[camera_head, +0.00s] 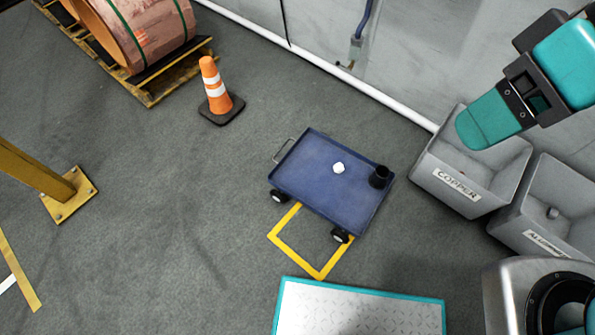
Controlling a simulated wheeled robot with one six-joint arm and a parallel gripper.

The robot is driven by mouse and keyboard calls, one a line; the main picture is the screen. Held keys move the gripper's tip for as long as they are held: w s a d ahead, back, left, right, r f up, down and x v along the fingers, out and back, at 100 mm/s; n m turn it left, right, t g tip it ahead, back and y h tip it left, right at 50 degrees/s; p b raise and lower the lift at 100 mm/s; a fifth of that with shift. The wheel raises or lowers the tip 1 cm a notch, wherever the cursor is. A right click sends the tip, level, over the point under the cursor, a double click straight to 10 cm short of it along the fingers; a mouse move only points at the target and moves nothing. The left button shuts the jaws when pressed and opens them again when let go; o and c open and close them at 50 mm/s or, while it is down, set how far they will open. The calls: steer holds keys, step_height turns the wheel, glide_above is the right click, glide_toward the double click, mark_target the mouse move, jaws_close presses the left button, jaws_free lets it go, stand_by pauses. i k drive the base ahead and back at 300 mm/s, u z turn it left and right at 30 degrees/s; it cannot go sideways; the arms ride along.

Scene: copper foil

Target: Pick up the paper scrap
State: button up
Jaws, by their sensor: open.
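The paper scrap (338,168) is a small white crumpled piece lying on the flat blue top of a low cart (315,180). It sits right of the middle of the cart top, apart from a dark cup-like holder (380,177) at the cart's right end. My arm's teal and dark links show at the upper right, well away from the scrap. No gripper fingertips can be made out in this view. Nothing covers the scrap.
Grey bins labelled COPPER (456,186) and, partly cut off, another label (548,240) stand right of the cart. An orange cone (214,88) stands upper left. A teal-edged plate (360,310) lies in front. Grey floor on the left is mostly clear.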

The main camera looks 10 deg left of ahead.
mark_target(337, 167)
steer(key=u, duration=3)
steer(key=k, duration=2.55)
steer(key=z, duration=1.05)
steer(key=i, duration=1.65)
steer(key=z, duration=0.05)
